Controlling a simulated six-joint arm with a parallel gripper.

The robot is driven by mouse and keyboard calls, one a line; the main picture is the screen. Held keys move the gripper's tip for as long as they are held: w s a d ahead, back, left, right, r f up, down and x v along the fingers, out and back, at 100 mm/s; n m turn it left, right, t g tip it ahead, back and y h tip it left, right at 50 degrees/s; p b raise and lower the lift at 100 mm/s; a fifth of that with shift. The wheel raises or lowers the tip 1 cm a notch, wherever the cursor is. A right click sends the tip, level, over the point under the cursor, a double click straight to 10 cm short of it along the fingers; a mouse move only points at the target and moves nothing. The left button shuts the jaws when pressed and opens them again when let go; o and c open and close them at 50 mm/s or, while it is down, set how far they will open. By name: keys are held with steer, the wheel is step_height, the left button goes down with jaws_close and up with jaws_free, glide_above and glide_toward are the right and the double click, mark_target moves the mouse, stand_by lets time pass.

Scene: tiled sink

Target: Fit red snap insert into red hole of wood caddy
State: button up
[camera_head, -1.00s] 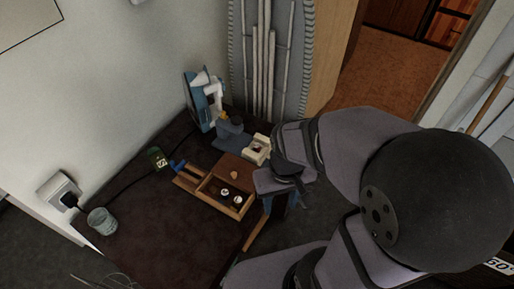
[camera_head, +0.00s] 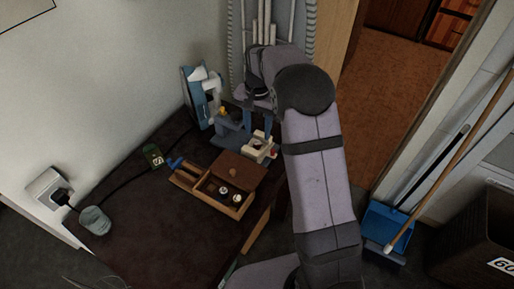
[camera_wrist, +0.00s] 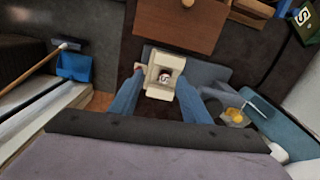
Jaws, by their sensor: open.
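My gripper (camera_head: 258,126) has its two blue fingers spread apart above a cream block (camera_head: 258,149). In the wrist view the cream block (camera_wrist: 163,62) lies between the fingers, with a dark recess holding a small pale, marked piece (camera_wrist: 164,76). A small red spot (camera_head: 273,153) shows at the block's right side; I cannot tell if it is the red snap insert. The wooden box (camera_head: 238,210), likely the caddy, stands left of the gripper, with a brown lid (camera_head: 238,170) and two round pale pieces inside. I cannot make out a red hole.
A blue-and-white device (camera_head: 197,98) stands behind, beside a grey-blue stand with a yellow top (camera_head: 224,112). The counter's front left is clear.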

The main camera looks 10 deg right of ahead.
mark_target(257, 142)
steer(key=shift+w+d+f+m, duration=0.1)
steer(key=shift+w+f+m, duration=0.2)
steer(key=shift+w+f, duration=0.4)
steer(key=shift+w+d+f+m, duration=0.1)
steer(key=shift+w+f+m, duration=0.25)
steer(key=shift+w, duration=0.55)
steer(key=shift+d+f+p, duration=0.15)
steer(key=shift+f+p, duration=0.75)
steer(key=shift+f, duration=2.75)
jaws_close()
steer(key=shift+r, duration=0.1)
